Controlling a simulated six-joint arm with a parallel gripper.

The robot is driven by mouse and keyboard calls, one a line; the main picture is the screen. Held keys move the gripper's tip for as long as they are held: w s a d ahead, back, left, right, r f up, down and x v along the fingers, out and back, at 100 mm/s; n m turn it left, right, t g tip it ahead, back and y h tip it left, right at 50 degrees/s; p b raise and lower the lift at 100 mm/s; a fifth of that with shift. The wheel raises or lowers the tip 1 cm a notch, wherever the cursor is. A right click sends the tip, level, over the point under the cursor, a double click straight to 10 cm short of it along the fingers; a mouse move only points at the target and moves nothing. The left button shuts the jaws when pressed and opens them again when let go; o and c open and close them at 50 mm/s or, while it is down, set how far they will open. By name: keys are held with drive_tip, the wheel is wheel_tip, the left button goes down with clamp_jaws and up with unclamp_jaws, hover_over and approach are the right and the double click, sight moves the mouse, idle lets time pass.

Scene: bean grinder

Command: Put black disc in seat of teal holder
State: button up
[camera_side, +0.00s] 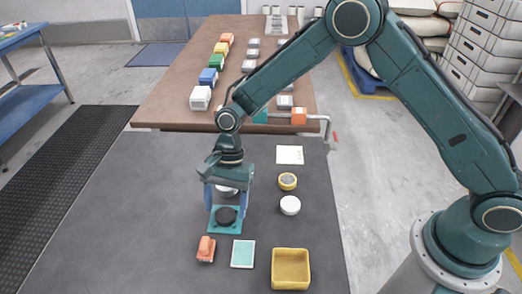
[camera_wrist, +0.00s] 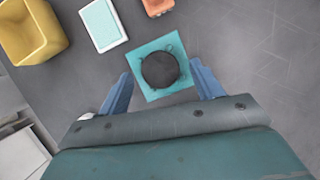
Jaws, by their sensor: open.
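The black disc (camera_side: 226,216) lies flat at the middle of the square teal holder (camera_side: 214,230) on the dark table. In the wrist view the black disc (camera_wrist: 160,70) covers the centre of the teal holder (camera_wrist: 151,94), with small corner features of the holder showing around it. My gripper (camera_side: 226,208) is directly above the holder, pointing down. In the wrist view its blue fingers (camera_wrist: 162,92) are spread to either side of the holder, apart from the disc. Whether the disc is fully down in the seat cannot be told.
The table's left side is clear.

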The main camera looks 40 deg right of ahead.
drive_tip(key=v, duration=1.1)
drive_tip(key=shift+d, duration=0.1)
drive_tip(key=s+d+r+n+t+h, duration=0.1)
drive_tip(key=s+d+r+n+t, duration=0.15)
drive_tip(key=s+d+r, duration=0.45)
drive_tip(key=s+d+r+n+t, duration=0.2)
drive_tip(key=s+d+r+n, duration=0.15)
drive_tip(key=r, duration=0.45)
drive_tip(key=s+d+r+n+t+h, duration=0.1)
drive_tip(key=s+d+n, duration=0.1)
drive_tip(key=s+d, duration=0.3)
drive_tip(key=s+d+r+n+t+h, duration=0.1)
drive_tip(key=s+d, duration=0.4)
drive_tip(key=s, duration=0.6)
drive_tip(key=shift+d+n+t+h, duration=0.35)
drive_tip(key=shift+n+t, duration=0.4)
drive_tip(key=shift+n, duration=0.35)
